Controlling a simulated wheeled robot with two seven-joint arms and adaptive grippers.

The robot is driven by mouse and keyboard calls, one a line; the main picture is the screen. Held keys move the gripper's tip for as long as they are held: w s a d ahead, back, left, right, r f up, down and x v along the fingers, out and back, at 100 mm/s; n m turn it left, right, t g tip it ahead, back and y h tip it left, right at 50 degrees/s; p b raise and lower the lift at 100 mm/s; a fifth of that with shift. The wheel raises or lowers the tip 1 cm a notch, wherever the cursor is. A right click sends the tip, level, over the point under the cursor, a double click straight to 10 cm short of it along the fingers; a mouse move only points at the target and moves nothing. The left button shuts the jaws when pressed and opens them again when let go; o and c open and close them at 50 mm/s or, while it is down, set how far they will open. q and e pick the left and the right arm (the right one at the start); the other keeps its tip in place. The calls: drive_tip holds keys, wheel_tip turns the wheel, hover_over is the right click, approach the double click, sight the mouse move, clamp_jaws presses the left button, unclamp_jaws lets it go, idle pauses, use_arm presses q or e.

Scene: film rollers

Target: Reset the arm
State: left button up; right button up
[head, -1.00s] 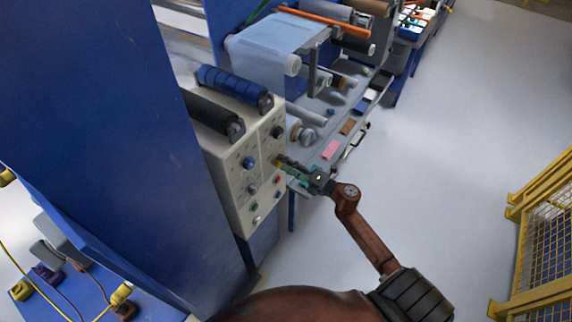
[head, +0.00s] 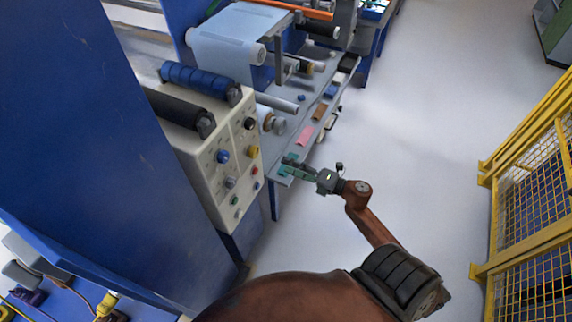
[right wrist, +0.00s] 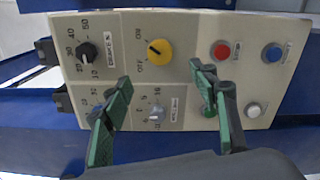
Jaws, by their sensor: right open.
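My right gripper (head: 290,165) is open and empty, just to the right of the beige control panel (head: 212,185) in the head view. In the right wrist view its two green fingers (right wrist: 165,110) are spread apart in front of the panel (right wrist: 200,40). A yellow knob (right wrist: 159,50) shows beyond and between the fingertips, with a clear gap to it. The yellow knob also shows in the head view (head: 253,152). A black knob (right wrist: 87,52), a red button (right wrist: 222,50) and a blue button (right wrist: 272,52) are on the panel too. My left gripper is not in view.
A blue machine housing (head: 90,130) fills the left. A grey shelf (head: 285,178) with coloured pads lies behind the right gripper. Blue and black rollers (head: 200,82) sit above the panel. A yellow mesh fence (head: 530,210) stands at right, with clear floor (head: 430,130) between.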

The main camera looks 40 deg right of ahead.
idle(0.4)
drive_tip(key=s+d+f+m+g+h, duration=0.15)
drive_tip(key=f+m, duration=0.25)
drive_tip(key=f, duration=0.6)
drive_tip(key=s+d+f+m+g+h, duration=0.1)
drive_tip(key=s+d+f+m+h, duration=0.3)
drive_tip(key=f, duration=0.6)
drive_tip(key=s+d+f+m+g+h, duration=0.15)
drive_tip(key=f+m, duration=0.35)
drive_tip(key=f, duration=0.5)
drive_tip(key=s+a+f+m+g+h, duration=0.1)
drive_tip(key=s+a+f+m+g, duration=0.15)
drive_tip(key=s+f, duration=0.55)
drive_tip(key=s+a+f+m+g, duration=0.1)
drive_tip(key=s+f+m+g, duration=0.15)
drive_tip(key=s+f, duration=0.6)
drive_tip(key=s+a+f+m+g, duration=0.2)
drive_tip(key=s+a+f, duration=0.2)
drive_tip(key=s, duration=0.4)
drive_tip(key=s+a+f+m+g, duration=0.2)
drive_tip(key=s+a+f, duration=0.2)
drive_tip(key=s+f, duration=0.3)
drive_tip(key=s+a+f+m+g+y, duration=0.1)
drive_tip(key=s+a+f+m+g, duration=0.1)
drive_tip(key=s, duration=0.8)
wheel_tip(320, 180, down, 4)
drive_tip(key=a+g, duration=0.1)
drive_tip(key=a, duration=0.1)
drive_tip(key=shift+a+r, duration=0.15)
drive_tip(key=shift+a, duration=0.2)
